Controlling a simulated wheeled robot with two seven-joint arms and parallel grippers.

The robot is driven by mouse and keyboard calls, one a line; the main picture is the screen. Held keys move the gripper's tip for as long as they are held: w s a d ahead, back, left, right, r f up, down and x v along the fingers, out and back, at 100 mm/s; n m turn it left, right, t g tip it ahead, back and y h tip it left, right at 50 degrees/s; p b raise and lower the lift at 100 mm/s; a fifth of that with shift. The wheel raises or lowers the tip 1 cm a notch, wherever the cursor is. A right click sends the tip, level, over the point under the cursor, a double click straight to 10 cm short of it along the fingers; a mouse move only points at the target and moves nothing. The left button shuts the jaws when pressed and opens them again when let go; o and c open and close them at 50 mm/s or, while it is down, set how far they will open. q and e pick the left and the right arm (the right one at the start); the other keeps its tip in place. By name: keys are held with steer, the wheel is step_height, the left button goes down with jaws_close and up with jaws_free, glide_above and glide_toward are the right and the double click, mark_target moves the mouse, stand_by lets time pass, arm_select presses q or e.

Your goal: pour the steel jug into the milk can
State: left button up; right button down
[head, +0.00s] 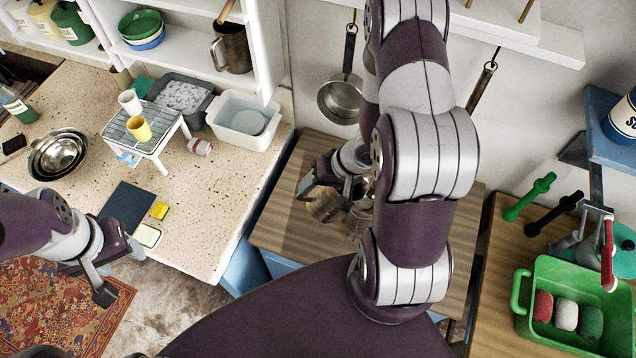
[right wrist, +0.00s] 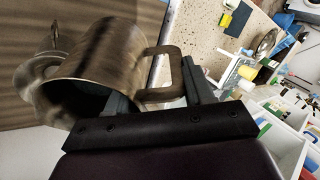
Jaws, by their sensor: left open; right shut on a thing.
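The steel jug (right wrist: 112,50) shows in the right wrist view, tilted, with its dark mouth toward the lower left. My right gripper (right wrist: 160,88) is shut on its handle. In the head view, the jug (head: 322,204) is partly hidden below my right gripper (head: 328,184). A grey metal vessel, apparently the milk can (head: 361,218), stands right beside it, mostly covered by my right arm. Its rim (right wrist: 28,72) seems to show behind the jug in the wrist view. I cannot tell whether anything flows. My left gripper (head: 118,270) is open and empty, low at the left.
A wooden worktop (head: 282,225) lies under the jug. At left, a speckled counter (head: 200,225) holds a wire rack (head: 143,130), white tub (head: 240,118) and steel bowls (head: 58,153). Pans hang behind. A green crate (head: 575,345) stands at right.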

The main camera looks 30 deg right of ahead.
steer(key=shift+r, duration=0.1)
stand_by(0.5)
steer(key=shift+d+r+y+p, duration=0.1)
steer(key=shift+y+p, duration=0.2)
steer(key=shift+p, duration=0.2)
steer(key=shift+d+r+p, duration=0.1)
steer(key=shift+d+p, duration=0.1)
steer(key=shift+p, duration=0.15)
steer(key=shift+s+t+y, duration=0.1)
steer(key=shift+t+y, duration=0.2)
steer(key=shift+d, duration=0.1)
steer(key=shift+s+d+r+y, duration=0.15)
steer(key=shift+d+y, duration=0.1)
steer(key=shift+y, duration=0.35)
steer(key=shift+a, duration=0.1)
steer(key=shift+d, duration=0.2)
steer(key=shift+s+d+r+t+y, duration=0.1)
steer(key=shift+d+t+y, duration=0.2)
steer(key=shift+y, duration=0.1)
